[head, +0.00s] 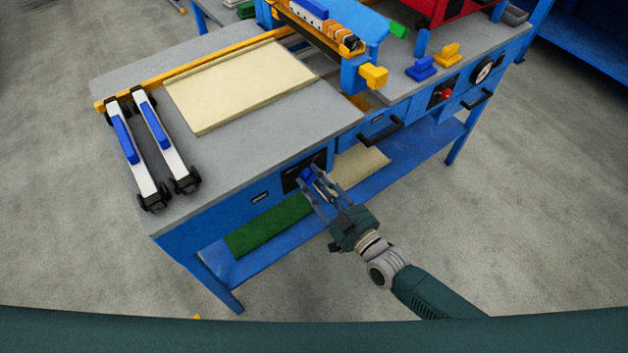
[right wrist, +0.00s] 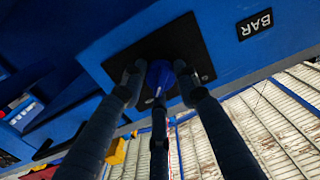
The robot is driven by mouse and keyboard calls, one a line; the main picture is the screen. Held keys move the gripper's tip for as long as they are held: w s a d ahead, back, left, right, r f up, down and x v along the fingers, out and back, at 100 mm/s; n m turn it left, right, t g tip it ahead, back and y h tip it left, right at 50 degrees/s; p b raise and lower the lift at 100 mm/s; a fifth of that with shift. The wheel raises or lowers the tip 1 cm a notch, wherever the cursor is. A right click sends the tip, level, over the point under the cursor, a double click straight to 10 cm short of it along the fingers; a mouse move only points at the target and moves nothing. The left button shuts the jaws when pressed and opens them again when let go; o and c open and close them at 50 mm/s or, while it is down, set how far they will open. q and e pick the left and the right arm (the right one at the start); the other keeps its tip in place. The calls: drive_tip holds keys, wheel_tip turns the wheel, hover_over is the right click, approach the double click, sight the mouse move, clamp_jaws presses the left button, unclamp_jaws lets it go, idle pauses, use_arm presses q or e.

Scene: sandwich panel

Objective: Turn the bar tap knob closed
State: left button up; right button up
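The blue bar tap knob (head: 307,173) sits on a black plate (head: 291,180) on the front of the blue bench. In the right wrist view the knob (right wrist: 159,77) shows in the middle of the black plate (right wrist: 200,62), near a label reading BAR (right wrist: 255,24). My right gripper (head: 313,184) is at the knob, its fingers apart on either side of it. In the right wrist view the fingertips (right wrist: 160,80) flank the knob, and a third finger lies below it. Whether they touch the knob I cannot tell. My left gripper is not in view.
The bench top (head: 240,150) holds a cream panel (head: 228,85) and two white-and-blue clamp bars (head: 125,140). A black drawer handle (head: 380,133) juts out right of the knob. A lower shelf (head: 410,146) carries green and cream panels.

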drive_tip(key=shift+f, duration=0.1)
drive_tip(key=c, duration=0.3)
drive_tip(key=shift+c, duration=0.2)
drive_tip(key=shift+s, duration=0.1)
drive_tip(key=n, duration=0.4)
drive_tip(key=n+p, duration=0.1)
drive_tip(key=n, duration=0.3)
drive_tip(key=shift+d+f, duration=0.1)
drive_tip(key=shift+f, duration=0.1)
drive_tip(key=n, duration=0.5)
drive_tip(key=shift+n+b, duration=0.3)
drive_tip(key=shift+n, duration=0.1)
drive_tip(key=n, duration=0.2)
drive_tip(key=shift+n+b, duration=0.35)
drive_tip(key=shift+n, duration=0.05)
drive_tip(key=shift+r+n, duration=0.1)
drive_tip(key=shift+n, duration=0.6)
drive_tip(key=shift+d, duration=0.1)
